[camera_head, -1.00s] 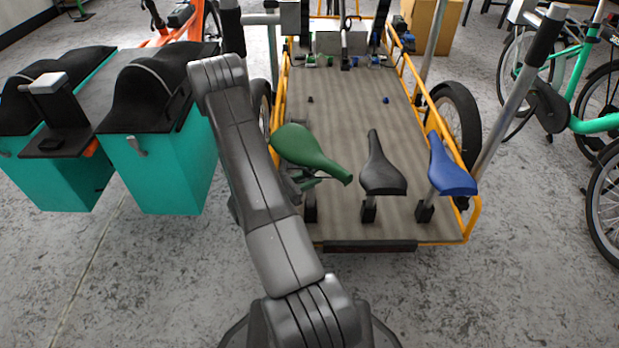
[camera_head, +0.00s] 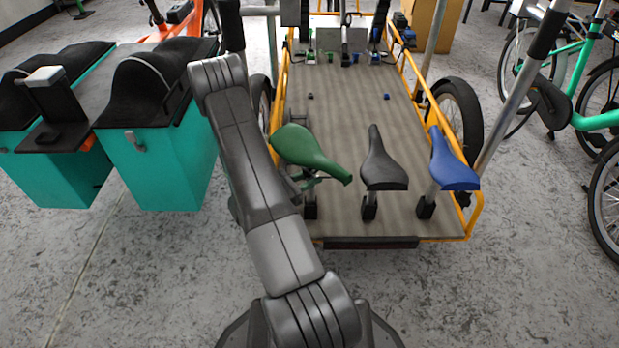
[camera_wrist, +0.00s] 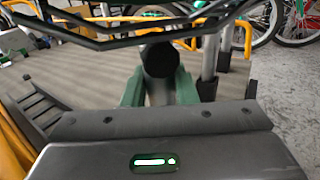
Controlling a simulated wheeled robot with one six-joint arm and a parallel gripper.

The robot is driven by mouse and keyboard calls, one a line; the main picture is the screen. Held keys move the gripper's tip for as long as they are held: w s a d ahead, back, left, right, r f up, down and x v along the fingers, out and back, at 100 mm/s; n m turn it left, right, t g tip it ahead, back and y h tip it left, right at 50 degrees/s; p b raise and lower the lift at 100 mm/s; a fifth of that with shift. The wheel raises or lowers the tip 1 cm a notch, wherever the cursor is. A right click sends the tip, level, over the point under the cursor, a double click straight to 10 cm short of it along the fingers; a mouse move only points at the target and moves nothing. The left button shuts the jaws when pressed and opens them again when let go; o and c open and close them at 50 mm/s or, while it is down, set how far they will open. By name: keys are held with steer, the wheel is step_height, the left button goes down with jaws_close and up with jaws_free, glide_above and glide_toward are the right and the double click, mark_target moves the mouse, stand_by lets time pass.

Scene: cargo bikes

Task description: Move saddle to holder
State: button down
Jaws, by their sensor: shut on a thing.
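The green saddle (camera_head: 308,150) is off the deck at the left of the saddle row, its nose pointing right and toward me. My gripper (camera_wrist: 158,92) is shut on the green saddle's post, with a green finger on each side of it. The saddle's dark rails (camera_wrist: 90,28) cross the top of the wrist view. A black holder (camera_head: 310,208) stands on the deck below the saddle; I cannot tell whether the post touches it. In the head view my arm hides most of the gripper.
A black saddle (camera_head: 382,165) and a blue saddle (camera_head: 453,162) stand on posts to the right. The yellow-railed cargo deck (camera_head: 345,112) is mostly clear behind them. Teal boxes (camera_head: 165,165) stand at left. A grey pole (camera_head: 515,95) and bikes are at right.

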steer(key=shift+f+b, duration=0.4)
steer(key=shift+f, duration=0.2)
steer(key=c, duration=1.1)
jaws_free()
steer(key=shift+s+a, duration=0.1)
steer(key=p+v, duration=0.3)
steer(key=v, duration=1)
steer(key=shift+s+a, duration=0.15)
steer(key=shift+a, duration=0.15)
steer(key=shift+d, duration=0.1)
